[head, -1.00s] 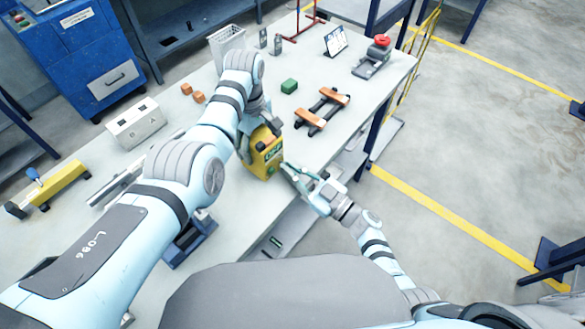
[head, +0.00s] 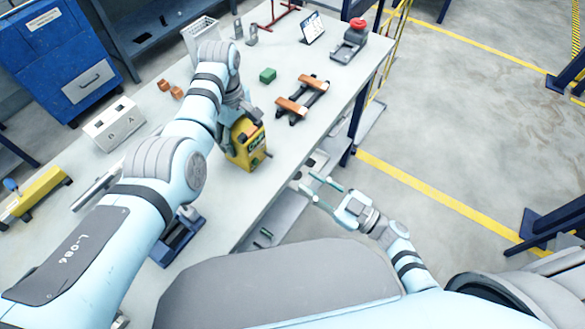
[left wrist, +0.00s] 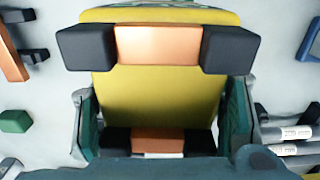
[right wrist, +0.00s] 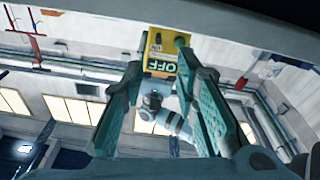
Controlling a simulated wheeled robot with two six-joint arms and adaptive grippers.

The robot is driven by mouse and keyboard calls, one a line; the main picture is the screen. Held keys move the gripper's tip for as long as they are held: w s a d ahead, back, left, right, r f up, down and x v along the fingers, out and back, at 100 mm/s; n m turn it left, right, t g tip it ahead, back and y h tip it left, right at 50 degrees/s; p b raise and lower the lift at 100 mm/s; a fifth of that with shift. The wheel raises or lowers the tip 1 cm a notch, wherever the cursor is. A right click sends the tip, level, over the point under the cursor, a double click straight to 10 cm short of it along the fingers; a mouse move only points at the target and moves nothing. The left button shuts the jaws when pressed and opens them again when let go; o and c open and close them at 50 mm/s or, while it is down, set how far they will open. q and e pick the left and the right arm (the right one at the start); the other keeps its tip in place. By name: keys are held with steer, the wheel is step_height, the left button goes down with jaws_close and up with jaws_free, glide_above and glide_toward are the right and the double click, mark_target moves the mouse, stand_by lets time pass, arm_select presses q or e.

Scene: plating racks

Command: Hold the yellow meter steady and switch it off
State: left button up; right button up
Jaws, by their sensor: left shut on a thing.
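The yellow meter (head: 247,150) stands upright near the front edge of the table. My left gripper (head: 238,118) is shut on it from above. In the left wrist view the fingers (left wrist: 160,118) lie on both sides of the meter's yellow body (left wrist: 160,95), below its orange and black handle. In the right wrist view the meter's front (right wrist: 160,62) shows a display reading OFF and a green knob (right wrist: 180,42) beside it. My right gripper (head: 325,187) is open and empty, apart from the meter and beyond the table's front edge.
A stand with orange bars (head: 301,97) and a green block (head: 267,75) lie behind the meter. A red-button device (head: 350,40) is at the far right corner. A white box (head: 113,123) and orange blocks (head: 176,93) are at left.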

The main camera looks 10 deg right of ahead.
steer(key=shift+s+d, duration=0.4)
steer(key=shift+c, duration=0.3)
